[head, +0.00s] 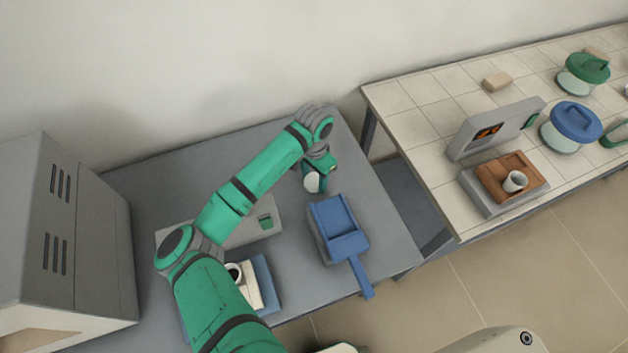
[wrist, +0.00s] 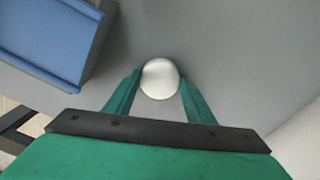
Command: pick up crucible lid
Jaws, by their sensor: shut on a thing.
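The crucible lid (wrist: 160,79) is a small, round, whitish disc between my gripper's two green fingers in the wrist view. In the head view the pale lid (head: 312,183) shows below my wrist, over the grey table to the upper left of the blue dustpan-shaped tray. My gripper (wrist: 155,92) is shut on the lid; it also shows in the head view (head: 316,178), partly hidden by my wrist. I cannot tell whether the lid touches the table. A crucible (head: 234,272) with a dark inside stands at the lower left, partly hidden by my arm.
The blue dustpan-shaped tray (head: 349,245) with a handle lies close to my gripper. A grey furnace (head: 70,230) stands at the left. A tiled bench (head: 410,105) at the right holds a scale-like device (head: 497,128), a white cup (head: 515,181) and lidded jars (head: 571,125).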

